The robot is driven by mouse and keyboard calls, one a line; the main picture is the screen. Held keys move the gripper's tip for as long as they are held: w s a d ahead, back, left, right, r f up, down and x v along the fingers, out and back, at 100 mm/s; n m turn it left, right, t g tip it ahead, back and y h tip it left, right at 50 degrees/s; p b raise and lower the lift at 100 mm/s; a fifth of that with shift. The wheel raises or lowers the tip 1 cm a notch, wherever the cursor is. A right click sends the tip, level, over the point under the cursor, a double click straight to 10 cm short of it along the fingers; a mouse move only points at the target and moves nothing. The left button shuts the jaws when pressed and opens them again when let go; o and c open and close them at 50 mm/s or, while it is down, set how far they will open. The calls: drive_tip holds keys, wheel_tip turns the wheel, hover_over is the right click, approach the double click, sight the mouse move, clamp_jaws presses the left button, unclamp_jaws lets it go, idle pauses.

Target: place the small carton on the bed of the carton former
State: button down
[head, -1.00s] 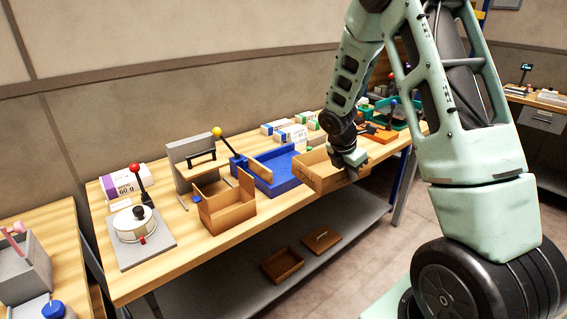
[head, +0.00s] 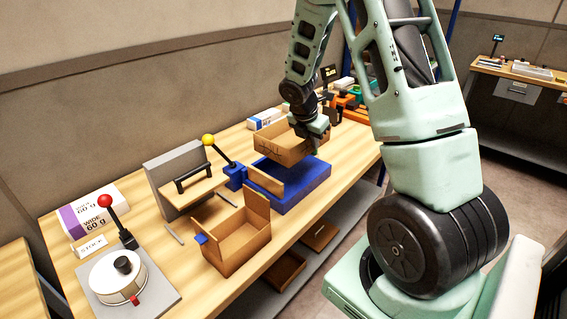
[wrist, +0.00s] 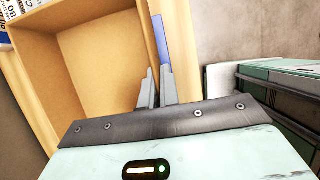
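The small carton (head: 283,146), open-topped brown card with dark marking on its side, hangs in the air over the back of a blue tray. My gripper (head: 314,143) is shut on its right-hand wall. In the wrist view the two grey fingers (wrist: 157,88) pinch the rim, with the carton's empty inside (wrist: 95,60) to the left. The blue tray (head: 307,190), which seems to be the carton former's bed, has a yellow-knobbed lever (head: 209,141) at its left and a brown panel (head: 266,181) at its near left side. The carton hides its back part.
Another open carton with raised flaps (head: 238,247) stands at the table's front edge. Brown trays lie on the shelf below (head: 285,270).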

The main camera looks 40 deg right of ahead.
wheel_tip(320, 180, down, 10)
drive_tip(key=shift+w+r, duration=0.1)
drive_tip(key=shift+w, duration=0.05)
idle(0.3)
drive_tip(key=c, duration=1.6)
unclamp_jaws()
drive_tip(key=shift+c, duration=0.2)
